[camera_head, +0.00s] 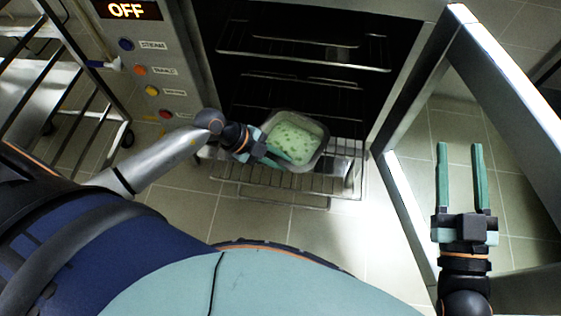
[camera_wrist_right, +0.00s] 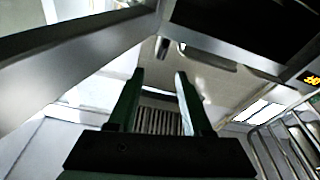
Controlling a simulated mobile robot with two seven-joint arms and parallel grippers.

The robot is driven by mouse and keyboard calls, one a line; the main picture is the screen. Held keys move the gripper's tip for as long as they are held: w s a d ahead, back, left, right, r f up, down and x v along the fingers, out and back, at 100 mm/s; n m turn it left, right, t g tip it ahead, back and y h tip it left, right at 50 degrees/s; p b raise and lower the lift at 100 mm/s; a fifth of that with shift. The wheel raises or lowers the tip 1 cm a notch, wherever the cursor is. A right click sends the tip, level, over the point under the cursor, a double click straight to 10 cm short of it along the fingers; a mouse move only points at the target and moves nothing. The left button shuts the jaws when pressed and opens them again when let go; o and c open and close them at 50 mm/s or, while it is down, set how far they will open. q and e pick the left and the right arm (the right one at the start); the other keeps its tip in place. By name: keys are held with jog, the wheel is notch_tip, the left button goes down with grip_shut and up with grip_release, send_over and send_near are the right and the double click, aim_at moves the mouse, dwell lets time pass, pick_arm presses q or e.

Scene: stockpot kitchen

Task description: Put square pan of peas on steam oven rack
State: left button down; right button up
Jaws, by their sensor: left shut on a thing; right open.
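The square pan of peas (camera_head: 294,140) is a metal pan with pale green contents, in the middle of the head view. My left gripper (camera_head: 270,153) is shut on its left rim. The pan is over the pulled-out lower wire rack of the steam oven (camera_head: 340,175); I cannot tell whether it rests on the rack or hangs just above it. My right gripper (camera_head: 462,150) is open and empty at the right, near the oven door. Its two fingers also show apart in the right wrist view (camera_wrist_right: 160,85), with nothing between them.
The oven door (camera_head: 500,70) stands open at the right. More wire racks (camera_head: 300,50) sit inside the dark oven above. The control panel (camera_head: 150,60) with buttons and an OFF display is on the left, beside a metal trolley (camera_head: 60,90). Tiled floor is clear in front.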

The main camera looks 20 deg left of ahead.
aim_at(291, 143)
pick_arm(q)
jog(key=w+f+b, duration=0.1)
jog(key=w+a+f+b, duration=0.1)
jog(key=f, duration=0.1)
jog(key=shift+w, duration=0.3)
jog(key=shift+w+f, duration=0.25)
jog(key=shift+w+a+f+b, duration=0.1)
jog(key=shift+w+f+b, duration=0.1)
jog(key=shift+b, duration=0.15)
notch_tip(291, 143, down, 3)
jog(key=shift+s+b, duration=0.1)
jog(key=shift+b, duration=0.9)
jog(key=shift+r, duration=0.1)
pick_arm(e)
jog(key=s+a+r+n+t+y, duration=0.1)
jog(key=s+r+n+t+y, duration=0.1)
jog(key=s+r+n+y, duration=0.4)
notch_tip(291, 143, up, 5)
jog(key=s+y, duration=0.1)
jog(key=y, duration=0.1)
jog(key=shift+a+f+t+y, duration=0.2)
jog(key=shift+a+t+y, duration=0.1)
pick_arm(q)
jog(key=c, duration=0.8)
grip_release()
jog(key=shift+s, duration=0.15)
